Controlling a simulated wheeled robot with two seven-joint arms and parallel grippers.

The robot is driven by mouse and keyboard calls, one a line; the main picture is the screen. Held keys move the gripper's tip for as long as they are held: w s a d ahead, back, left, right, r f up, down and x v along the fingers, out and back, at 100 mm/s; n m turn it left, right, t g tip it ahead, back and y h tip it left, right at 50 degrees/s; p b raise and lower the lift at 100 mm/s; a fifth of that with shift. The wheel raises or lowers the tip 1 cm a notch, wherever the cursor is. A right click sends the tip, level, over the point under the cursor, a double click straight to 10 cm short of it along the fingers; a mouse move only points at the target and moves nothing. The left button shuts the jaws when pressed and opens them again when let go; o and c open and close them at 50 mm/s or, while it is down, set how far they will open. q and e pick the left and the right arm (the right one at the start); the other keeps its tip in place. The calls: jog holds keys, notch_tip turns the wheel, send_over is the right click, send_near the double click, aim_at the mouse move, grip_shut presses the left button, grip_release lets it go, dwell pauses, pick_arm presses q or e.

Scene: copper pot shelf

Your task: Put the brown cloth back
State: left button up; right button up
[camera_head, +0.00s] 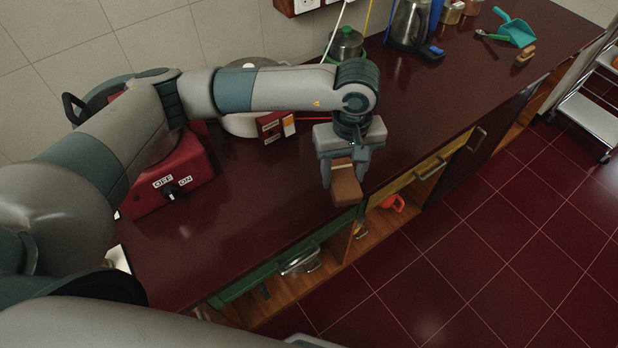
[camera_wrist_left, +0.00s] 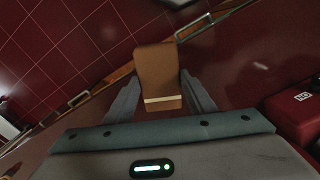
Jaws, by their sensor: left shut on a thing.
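The brown cloth (camera_head: 346,188) is a folded, block-like brown piece with a pale band. My left gripper (camera_head: 344,178) points down and is shut on it, above the front edge of the dark red counter (camera_head: 270,208). In the left wrist view the cloth (camera_wrist_left: 157,70) sticks out beyond the two fingers of the left gripper (camera_wrist_left: 162,98), with the pale band between them. I cannot tell whether the cloth touches the counter. My right gripper is not in view.
A red box with an OFF/ON knob (camera_head: 160,185) stands at left. A kettle (camera_head: 409,24), a pot (camera_head: 346,44), a teal dustpan (camera_head: 515,28) and a brush (camera_head: 525,56) stand towards the back. Open shelves (camera_head: 285,290) lie below the front edge. The counter's middle is clear.

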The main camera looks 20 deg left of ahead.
pick_arm(q)
jog(key=shift+w+a+f, duration=0.25)
jog(key=shift+f, duration=0.05)
jog(key=w+a+f, duration=0.1)
jog(key=a+f, duration=0.1)
jog(key=a, duration=0.1)
jog(key=w+a+f, duration=0.2)
jog(key=a, duration=0.1)
jog(key=w+a+f, duration=0.2)
jog(key=a, duration=0.1)
jog(key=shift+w+f+b, duration=0.1)
jog(key=shift+w+b, duration=0.1)
jog(key=shift+b, duration=0.1)
jog(key=shift+w+a+f, duration=0.15)
jog(key=shift+f, duration=1.65)
jog(key=shift+f+b, duration=0.3)
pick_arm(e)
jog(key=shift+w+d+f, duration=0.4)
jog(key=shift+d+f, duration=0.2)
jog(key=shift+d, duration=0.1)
